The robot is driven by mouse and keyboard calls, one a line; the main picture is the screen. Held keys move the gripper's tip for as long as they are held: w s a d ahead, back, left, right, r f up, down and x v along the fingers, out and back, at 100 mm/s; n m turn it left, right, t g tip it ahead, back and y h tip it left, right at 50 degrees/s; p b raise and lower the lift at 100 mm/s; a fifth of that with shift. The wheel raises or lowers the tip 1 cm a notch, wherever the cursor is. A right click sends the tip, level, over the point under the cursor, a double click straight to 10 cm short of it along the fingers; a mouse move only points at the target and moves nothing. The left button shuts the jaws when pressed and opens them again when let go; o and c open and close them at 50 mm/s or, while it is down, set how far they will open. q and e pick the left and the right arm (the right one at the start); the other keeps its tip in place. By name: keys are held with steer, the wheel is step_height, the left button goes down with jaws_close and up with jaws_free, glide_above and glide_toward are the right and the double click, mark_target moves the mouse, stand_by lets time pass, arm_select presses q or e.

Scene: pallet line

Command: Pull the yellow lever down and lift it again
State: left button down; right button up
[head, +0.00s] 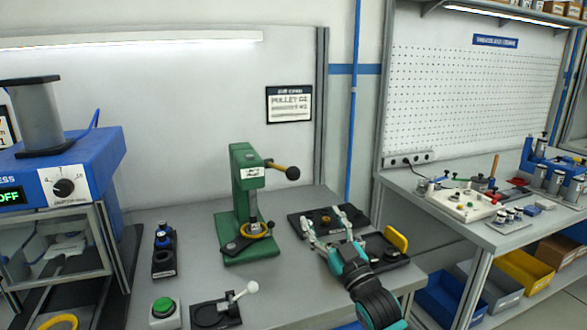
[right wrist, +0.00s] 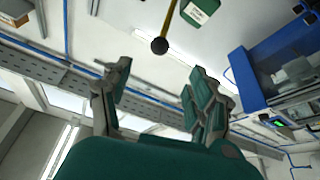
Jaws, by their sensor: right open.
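The green press (head: 245,205) stands on the grey bench in the head view. Its yellow lever (head: 275,164) sticks out to the right from the press head, roughly level, and ends in a dark round knob (head: 292,173). The right wrist view also shows the lever (right wrist: 170,20), the knob (right wrist: 159,45) and part of the press (right wrist: 201,10). My right gripper (head: 324,219) is open and empty, to the right of the press and lower than the knob in the head view, apart from it. In the right wrist view my gripper's fingers (right wrist: 160,75) are spread, with the knob beyond them. My left gripper is not in view.
A black fixture plate (head: 300,225) lies under my right gripper in the picture, with a yellow part (head: 396,238) at its right. A blue machine (head: 75,165) stands at the left. A white-knobbed lever (head: 250,287) and a green button (head: 163,307) are at the front.

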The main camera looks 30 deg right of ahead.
mark_target(292, 175)
steer(key=p+x, duration=0.3)
steer(key=x, duration=1.3)
steer(key=shift+w+r, duration=0.15)
steer(key=shift+c, duration=0.4)
steer(key=c, duration=1.1)
steer(key=shift+w, duration=0.1)
jaws_close()
steer(key=shift+w, duration=0.1)
